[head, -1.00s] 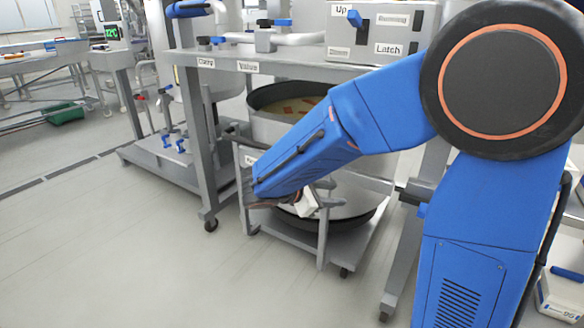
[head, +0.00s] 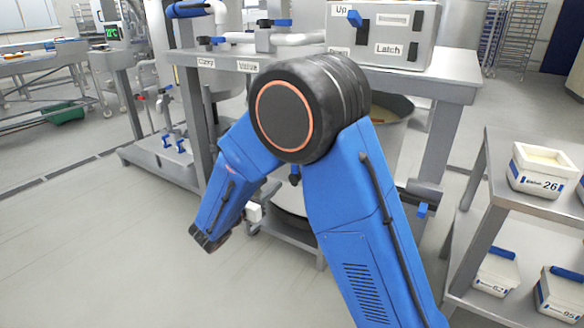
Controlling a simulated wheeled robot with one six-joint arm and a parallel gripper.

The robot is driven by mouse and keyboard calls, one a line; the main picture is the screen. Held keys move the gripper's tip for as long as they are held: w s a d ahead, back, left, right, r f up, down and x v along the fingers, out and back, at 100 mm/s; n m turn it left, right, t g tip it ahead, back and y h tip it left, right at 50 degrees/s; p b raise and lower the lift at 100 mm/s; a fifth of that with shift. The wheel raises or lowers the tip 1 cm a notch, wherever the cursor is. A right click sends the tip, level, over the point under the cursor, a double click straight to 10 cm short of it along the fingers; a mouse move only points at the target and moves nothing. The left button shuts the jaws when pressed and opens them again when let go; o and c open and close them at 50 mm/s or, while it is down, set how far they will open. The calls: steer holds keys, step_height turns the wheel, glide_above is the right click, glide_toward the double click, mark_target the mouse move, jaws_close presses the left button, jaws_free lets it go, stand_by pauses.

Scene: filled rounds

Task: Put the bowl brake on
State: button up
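The large steel bowl (head: 391,137) stands under the bench, mostly hidden behind my arm; only its right side and some of its contents show. My gripper (head: 209,238) is at the dark lower end of my blue arm, in front of and to the left of the bowl. Its fingers are too small and dark to tell open from shut. A small white piece (head: 253,212) shows beside the arm end; I cannot tell what it belongs to. I cannot make out the bowl brake; my arm covers much of the bowl's trolley.
A grey control box (head: 385,38) with labels "Up" and "Latch" sits on the bench (head: 440,82). At right, a shelf unit (head: 540,207) holds white tubs, one numbered 26 (head: 541,170). The floor (head: 90,255) at left is clear.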

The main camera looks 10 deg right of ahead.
steer(key=x, duration=1.5)
steer(key=shift+c, duration=0.7)
jaws_close()
